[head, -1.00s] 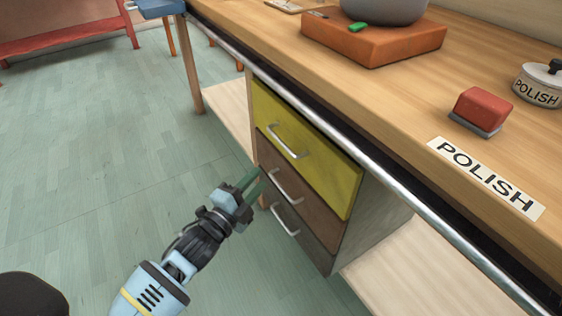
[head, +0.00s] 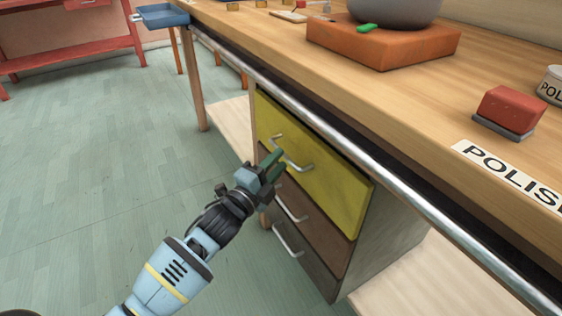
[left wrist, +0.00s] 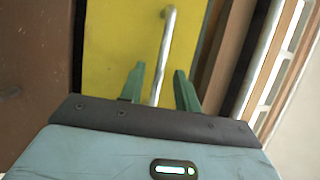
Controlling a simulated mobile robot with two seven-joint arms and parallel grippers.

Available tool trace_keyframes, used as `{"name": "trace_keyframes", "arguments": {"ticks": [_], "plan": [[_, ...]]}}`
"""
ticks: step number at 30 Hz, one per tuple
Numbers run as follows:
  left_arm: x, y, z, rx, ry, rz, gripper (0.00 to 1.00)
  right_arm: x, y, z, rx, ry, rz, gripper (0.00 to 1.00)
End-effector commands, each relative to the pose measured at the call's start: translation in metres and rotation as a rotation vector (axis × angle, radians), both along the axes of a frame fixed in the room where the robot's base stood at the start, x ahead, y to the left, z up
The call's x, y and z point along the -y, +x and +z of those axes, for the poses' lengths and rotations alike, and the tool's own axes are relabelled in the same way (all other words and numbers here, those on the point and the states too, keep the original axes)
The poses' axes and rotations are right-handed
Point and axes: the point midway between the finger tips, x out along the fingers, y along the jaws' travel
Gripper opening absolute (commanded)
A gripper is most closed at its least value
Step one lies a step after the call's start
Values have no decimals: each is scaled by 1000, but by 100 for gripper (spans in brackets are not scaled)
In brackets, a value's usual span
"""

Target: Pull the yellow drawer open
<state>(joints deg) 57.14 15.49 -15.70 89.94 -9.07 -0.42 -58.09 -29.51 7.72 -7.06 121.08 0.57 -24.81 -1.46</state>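The yellow drawer (head: 325,180) is the top one of a stack under the workbench, and its front looks shut. Its silver bar handle (head: 292,154) runs across the front. My left gripper (head: 275,162) is at the handle, with its green fingers pointing at the drawer front. In the left wrist view the handle (left wrist: 163,60) runs between the two parted fingers (left wrist: 159,85), against the yellow front (left wrist: 115,45). The fingers are open, with a gap on each side of the bar. My right gripper is not in view.
Two brown drawers with silver handles sit below, the middle one (head: 300,195) nearest. A metal rail (head: 330,122) runs along the bench edge above the drawer. A red block (head: 510,107) and an orange slab (head: 385,45) lie on the bench top. The floor in front is clear.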

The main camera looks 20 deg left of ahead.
Motion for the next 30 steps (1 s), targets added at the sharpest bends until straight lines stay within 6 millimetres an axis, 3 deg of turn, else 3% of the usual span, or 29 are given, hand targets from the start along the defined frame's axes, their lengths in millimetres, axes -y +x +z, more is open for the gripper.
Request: {"name": "trace_keyframes", "arguments": {"ticks": [6, 16, 24, 30], "plan": [[4, 16, 2, 1, -1, 0, 32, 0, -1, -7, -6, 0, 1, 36], [5, 18, 3, 0, -1, 0, 32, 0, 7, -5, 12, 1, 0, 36], [5, 18, 3, 0, -1, 0, 0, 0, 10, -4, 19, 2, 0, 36], [5, 18, 3, 0, -1, 0, 0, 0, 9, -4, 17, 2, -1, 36]]}}
